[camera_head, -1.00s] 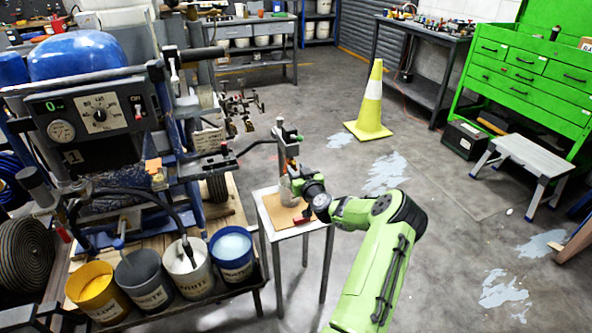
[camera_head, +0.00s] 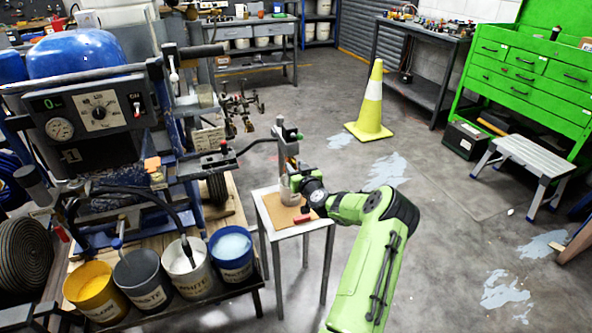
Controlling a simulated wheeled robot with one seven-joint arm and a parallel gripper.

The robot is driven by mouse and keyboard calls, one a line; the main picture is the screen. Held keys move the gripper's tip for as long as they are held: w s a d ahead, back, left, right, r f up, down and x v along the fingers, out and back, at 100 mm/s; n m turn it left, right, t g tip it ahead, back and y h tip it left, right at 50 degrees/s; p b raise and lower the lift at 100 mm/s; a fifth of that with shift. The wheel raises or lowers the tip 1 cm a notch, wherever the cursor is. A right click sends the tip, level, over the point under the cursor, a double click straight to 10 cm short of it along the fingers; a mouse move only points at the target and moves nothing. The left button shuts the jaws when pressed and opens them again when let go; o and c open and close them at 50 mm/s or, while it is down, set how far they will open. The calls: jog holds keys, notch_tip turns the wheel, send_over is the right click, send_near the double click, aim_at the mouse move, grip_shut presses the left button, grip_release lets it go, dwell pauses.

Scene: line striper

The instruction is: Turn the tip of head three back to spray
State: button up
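The line striper (camera_head: 85,110) stands at the left, with a blue tank, a gauge panel and a bar of spray heads (camera_head: 240,105) on its right side. The heads are small and dark, and I cannot tell which is head three or how its tip is turned. My gripper (camera_head: 296,184) is at the end of my green arm, over a small grey table (camera_head: 290,228) by a light grey cup and an upright grey post fixture (camera_head: 288,145). Its fingers are too small and hidden to tell whether they are open or shut, or whether they touch anything.
A red item (camera_head: 302,219) lies on the table's brown board. Several paint buckets (camera_head: 92,290) line the striper's front. A yellow cone (camera_head: 370,105), a grey step stool (camera_head: 525,165) and a green tool cabinet (camera_head: 525,75) stand right. The middle floor is clear.

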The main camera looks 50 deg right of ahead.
grip_shut()
jog(key=m+p, duration=0.1)
jog(key=m, duration=0.3)
jog(key=shift+t+y, duration=0.3)
jog(key=shift+y, duration=0.1)
jog(key=m, duration=0.3)
jog(key=shift+m+p, duration=0.3)
jog(key=shift+p, duration=0.1)
jog(key=m+t, duration=0.1)
jog(key=m, duration=0.4)
jog(key=shift+r+y+p, duration=0.1)
jog(key=shift+y+p, duration=0.2)
jog(key=shift+p, duration=0.05)
jog(key=m, duration=0.3)
jog(key=shift+w+m+t, duration=0.1)
jog(key=shift+m+t, duration=0.2)
jog(key=shift+m, duration=0.1)
jog(key=m+p, duration=0.1)
jog(key=m, duration=0.4)
jog(key=shift+r+m+t, duration=0.15)
jog(key=shift+m+t, duration=0.15)
jog(key=shift+t, duration=0.1)
jog(key=m+h+p, duration=0.1)
jog(key=m, duration=0.3)
jog(key=shift+w, duration=0.1)
